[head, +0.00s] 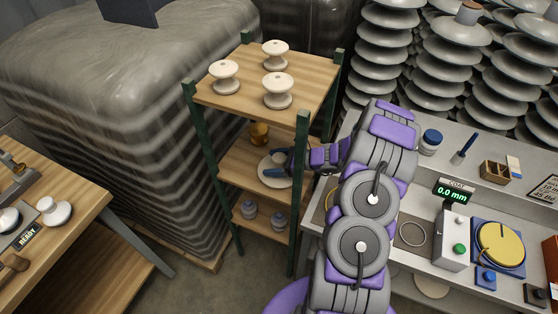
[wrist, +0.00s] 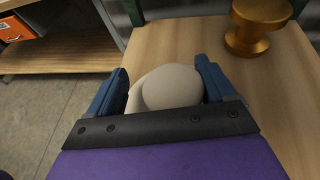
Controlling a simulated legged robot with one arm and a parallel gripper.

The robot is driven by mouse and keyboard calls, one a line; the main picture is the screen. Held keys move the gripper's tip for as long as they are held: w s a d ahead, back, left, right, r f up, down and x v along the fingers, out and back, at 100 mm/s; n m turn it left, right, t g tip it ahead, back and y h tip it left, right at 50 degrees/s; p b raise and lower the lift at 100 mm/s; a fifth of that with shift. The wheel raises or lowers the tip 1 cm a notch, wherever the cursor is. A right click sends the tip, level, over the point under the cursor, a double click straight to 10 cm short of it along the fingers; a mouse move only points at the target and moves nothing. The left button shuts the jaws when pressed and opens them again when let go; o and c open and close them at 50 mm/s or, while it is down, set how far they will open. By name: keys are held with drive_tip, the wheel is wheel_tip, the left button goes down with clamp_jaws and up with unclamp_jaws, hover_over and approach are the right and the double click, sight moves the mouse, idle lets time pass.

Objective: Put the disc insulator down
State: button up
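The white disc insulator (head: 266,163) lies on the middle shelf of the wooden rack, and it looks wide and pale. My gripper (head: 276,162) reaches in from the right, with its blue fingers over the disc. In the wrist view, my gripper (wrist: 163,85) has its blue fingers wide apart, one on each side of the disc insulator's rounded pale body (wrist: 170,88). A narrow gap shows by the left finger, and the right finger is very close to the body. The gripper's dark crossbar hides the near part of the disc.
A brass piece (head: 259,133) stands behind the disc on the same shelf (head: 232,160). Several white insulators stand on the top shelf (head: 240,91). Two grey-blue pieces (head: 249,209) are on the bottom shelf. Green posts (head: 301,150) edge the rack, and a counter (head: 400,265) stands right.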

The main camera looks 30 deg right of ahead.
sight(284, 162)
drive_tip(key=shift+a, duration=0.5)
drive_tip(key=shift+s+d, duration=0.15)
drive_tip(key=shift+d, duration=1.2)
drive_tip(key=v, duration=0.2)
drive_tip(key=p+v, duration=0.1)
drive_tip(key=v, duration=0.1)
drive_tip(key=a+r+v, duration=0.1)
drive_tip(key=v, duration=0.1)
drive_tip(key=shift+s+p, duration=0.35)
drive_tip(key=s+d, duration=0.2)
drive_tip(key=d, duration=0.1)
drive_tip(key=d+r, duration=0.1)
drive_tip(key=shift+s+d+p, duration=0.35)
drive_tip(key=shift+s+d, duration=0.05)
drive_tip(key=shift+a, duration=0.65)
